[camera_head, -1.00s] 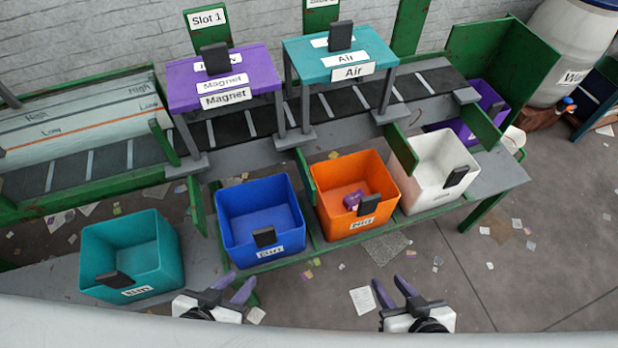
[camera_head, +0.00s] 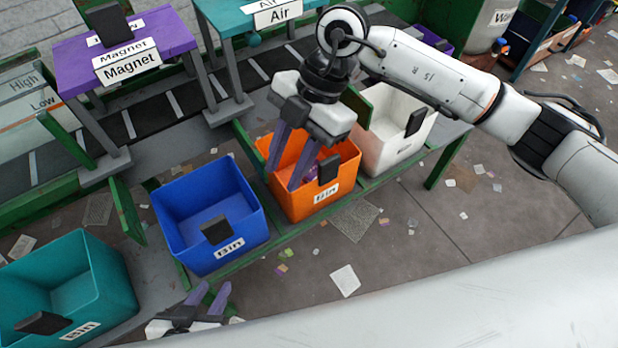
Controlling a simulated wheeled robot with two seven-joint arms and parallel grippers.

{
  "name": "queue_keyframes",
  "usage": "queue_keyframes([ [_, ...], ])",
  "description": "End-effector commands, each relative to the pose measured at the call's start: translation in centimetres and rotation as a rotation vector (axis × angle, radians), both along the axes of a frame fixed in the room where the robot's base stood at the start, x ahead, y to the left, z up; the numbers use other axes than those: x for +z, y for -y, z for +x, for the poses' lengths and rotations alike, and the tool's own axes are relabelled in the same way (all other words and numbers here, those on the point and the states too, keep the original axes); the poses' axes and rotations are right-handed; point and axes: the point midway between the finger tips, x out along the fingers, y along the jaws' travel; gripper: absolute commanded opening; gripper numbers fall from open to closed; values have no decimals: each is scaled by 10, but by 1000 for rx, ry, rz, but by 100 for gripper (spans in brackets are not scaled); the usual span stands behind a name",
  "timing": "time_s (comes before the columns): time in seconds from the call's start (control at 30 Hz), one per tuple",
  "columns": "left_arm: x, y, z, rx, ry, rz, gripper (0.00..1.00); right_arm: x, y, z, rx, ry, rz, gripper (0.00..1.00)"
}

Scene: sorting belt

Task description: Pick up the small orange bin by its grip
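The small orange bin (camera_head: 287,201) stands on the green-edged shelf between the blue bin and the white bin. Its black grip (camera_head: 328,168) sticks up at the front wall, above a "Bin" label. My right gripper (camera_head: 290,168) points down over the orange bin. Its purple fingers are spread, with one over the bin's opening and one close to the grip; I cannot tell whether it touches. My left gripper (camera_head: 207,298) is low in the view, below the blue bin, with its fingers apart and empty.
The blue bin (camera_head: 186,254) is left of the orange bin, the white bin (camera_head: 375,158) right of it. A teal bin (camera_head: 118,285) stands at lower left. The purple Magnet stand (camera_head: 75,60) and teal Air stand (camera_head: 215,25) rise over the belt (camera_head: 150,117).

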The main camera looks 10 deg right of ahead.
Motion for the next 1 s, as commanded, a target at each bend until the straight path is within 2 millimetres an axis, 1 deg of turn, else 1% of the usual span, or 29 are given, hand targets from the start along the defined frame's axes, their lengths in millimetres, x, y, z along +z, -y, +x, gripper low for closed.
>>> queue_keyframes([
  [0.03, -7, 1, 0, -1, 1, -1, 31, -2, 28, 19, -57, 41, -127, 33],
  [0.1, -8, 2, 1, -1, 4, -2, 31, 2, 60, 37, -137, 80, -266, 33],
  [0.2, -7, 3, 2, -2, 9, -3, 31, 10, 89, 52, -219, 117, -385, 33],
  [0.27, -7, 3, 2, -2, 10, -5, 31, 11, 98, 56, -247, 128, -420, 33],
  [0.37, -7, 3, 2, -2, 10, -5, 31, 4, 102, 58, -261, 132, -439, 33],
  [0.6, -8, 3, 1, -2, 8, -6, 31, -31, 101, 57, -258, 130, -435, 33],
  [0.77, -9, 3, 1, -3, 7, -7, 31, -46, 99, 56, -257, 131, -434, 33],
  [0.9, -9, 3, 0, -2, 6, -7, 31, -68, 95, 54, -256, 130, -432, 33],
  [1.0, -10, 4, 0, -2, 5, -7, 31, -81, 95, 55, -256, 129, -432, 33],
])
